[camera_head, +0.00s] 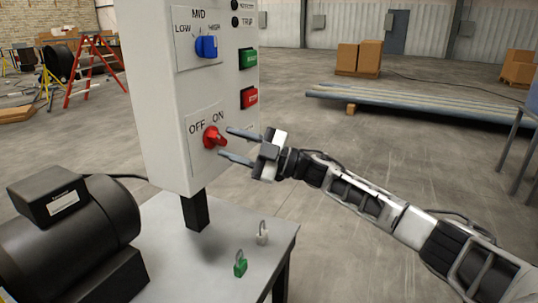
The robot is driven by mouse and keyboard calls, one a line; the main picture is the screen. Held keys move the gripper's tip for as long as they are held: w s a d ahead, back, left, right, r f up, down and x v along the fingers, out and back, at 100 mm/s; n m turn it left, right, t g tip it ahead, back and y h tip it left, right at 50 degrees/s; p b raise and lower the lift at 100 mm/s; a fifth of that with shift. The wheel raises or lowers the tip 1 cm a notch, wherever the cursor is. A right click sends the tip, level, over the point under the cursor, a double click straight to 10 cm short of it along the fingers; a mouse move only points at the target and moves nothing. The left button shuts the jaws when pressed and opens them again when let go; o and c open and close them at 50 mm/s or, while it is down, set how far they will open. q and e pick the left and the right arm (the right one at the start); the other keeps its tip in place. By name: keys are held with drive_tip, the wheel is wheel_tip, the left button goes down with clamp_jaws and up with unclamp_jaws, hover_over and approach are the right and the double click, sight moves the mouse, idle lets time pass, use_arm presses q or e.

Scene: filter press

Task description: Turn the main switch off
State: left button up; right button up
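The main switch (212,137) is a red knob low on the front of the grey control box (160,110). The labels OFF and ON stand above it, and the knob appears turned toward ON. My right gripper (234,146) reaches in from the right, its two dark fingers spread apart, one higher and one lower. The fingertips are close to the right side of the red knob. I cannot tell whether they touch it. My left gripper is not in view.
Above are a blue LOW-MID-HIGH selector (206,47), a green button (248,58) and a red button (249,97). A black motor (70,235) sits left on the grey table (195,265). Green (240,265) and white (262,236) padlocks stand on the table below the box.

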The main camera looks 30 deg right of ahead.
use_arm(q)
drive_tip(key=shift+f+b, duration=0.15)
drive_tip(key=shift+b, duration=0.4)
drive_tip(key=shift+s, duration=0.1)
use_arm(e)
drive_tip(key=v, duration=1.4)
drive_tip(key=shift+s+d, duration=0.15)
drive_tip(key=shift+s, duration=0.05)
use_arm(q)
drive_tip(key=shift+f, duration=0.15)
use_arm(e)
drive_tip(key=shift+f, duration=0.15)
